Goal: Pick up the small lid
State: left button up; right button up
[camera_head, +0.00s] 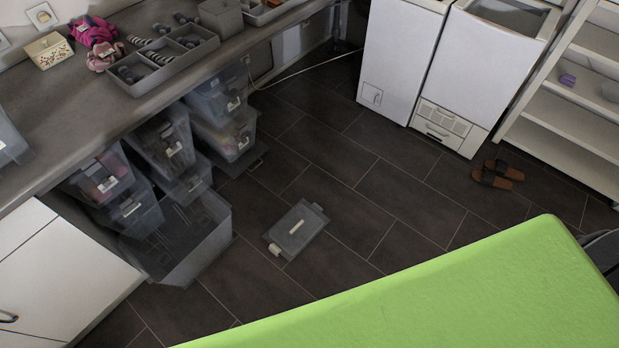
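A small grey lid (297,229) with a pale label and light clips at its ends lies flat on the dark tiled floor, near the middle of the head view. Nothing touches it and it is fully visible. Neither of my grippers shows in this view.
An open grey bin (181,247) stands left of the lid, with stacked lidded bins (164,145) behind it under the counter (60,125). A green surface (470,285) fills the lower right. White toploaders (484,62), sandals (497,174) and a shelf (570,120) stand beyond clear floor.

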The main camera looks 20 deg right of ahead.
aim_at(295, 230)
jog(key=z, duration=0.4)
jog(key=i+l+z, duration=1.05)
jog(key=i, duration=0.3)
jog(key=i+l+z, duration=0.15)
jog(key=i+l, duration=0.15)
jog(key=i, duration=0.15)
jog(key=i+u, duration=0.2)
jog(key=u, duration=0.2)
jog(key=i+u, duration=0.25)
jog(key=u, duration=0.2)
jog(key=i+u, duration=0.25)
jog(key=u, duration=0.15)
jog(key=i+l+u, duration=0.2)
jog(key=u, duration=0.2)
